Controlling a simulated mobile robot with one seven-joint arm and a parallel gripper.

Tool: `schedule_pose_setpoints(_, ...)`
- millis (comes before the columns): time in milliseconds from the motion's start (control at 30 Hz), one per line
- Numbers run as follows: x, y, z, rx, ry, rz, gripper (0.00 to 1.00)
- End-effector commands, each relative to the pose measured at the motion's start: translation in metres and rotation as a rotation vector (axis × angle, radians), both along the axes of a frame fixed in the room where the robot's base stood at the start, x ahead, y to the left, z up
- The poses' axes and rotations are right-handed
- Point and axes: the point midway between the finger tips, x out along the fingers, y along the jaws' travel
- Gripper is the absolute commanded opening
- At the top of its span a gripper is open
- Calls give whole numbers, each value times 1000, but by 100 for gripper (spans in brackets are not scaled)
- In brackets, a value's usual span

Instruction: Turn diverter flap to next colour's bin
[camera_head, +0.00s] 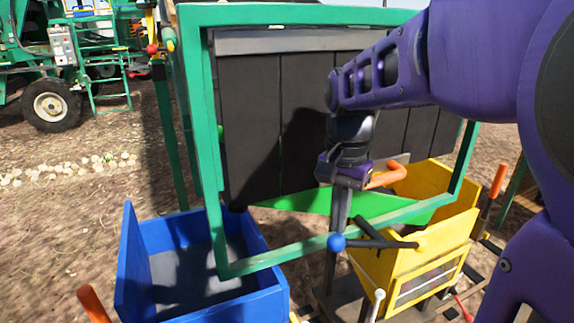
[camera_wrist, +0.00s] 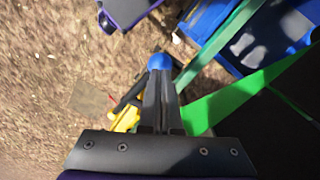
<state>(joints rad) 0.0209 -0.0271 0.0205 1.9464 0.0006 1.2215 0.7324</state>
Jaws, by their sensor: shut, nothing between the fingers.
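The bright green diverter flap (camera_head: 335,203) slants under the black curtain inside the green frame; it also shows in the wrist view (camera_wrist: 215,102). A dark lever (camera_head: 375,243) has a blue knob (camera_head: 337,243) at its left end and a yellow tip (camera_head: 421,240) at its right. My gripper (camera_head: 338,226) points down, shut and empty, with its fingertips close to the blue knob. In the wrist view the knob (camera_wrist: 159,61) shows just past the fingertips (camera_wrist: 158,78); I cannot tell whether they touch. A blue bin (camera_head: 268,268) is at left, a yellow bin (camera_head: 455,243) at right.
The green frame (camera_head: 212,170) and black curtain (camera_head: 255,120) stand right behind my arm. An orange handle (camera_head: 388,176) sits just right of my gripper. A green wheeled machine (camera_head: 60,70) stands at the back left. Bare soil lies left of the blue bin.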

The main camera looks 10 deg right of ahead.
Motion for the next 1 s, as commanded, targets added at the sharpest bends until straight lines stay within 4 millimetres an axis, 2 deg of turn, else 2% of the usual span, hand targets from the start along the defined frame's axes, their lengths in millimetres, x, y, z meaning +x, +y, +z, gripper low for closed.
schedule_pose_setpoints(1000, 0, -1, -65, -2, 3, -1, 0)
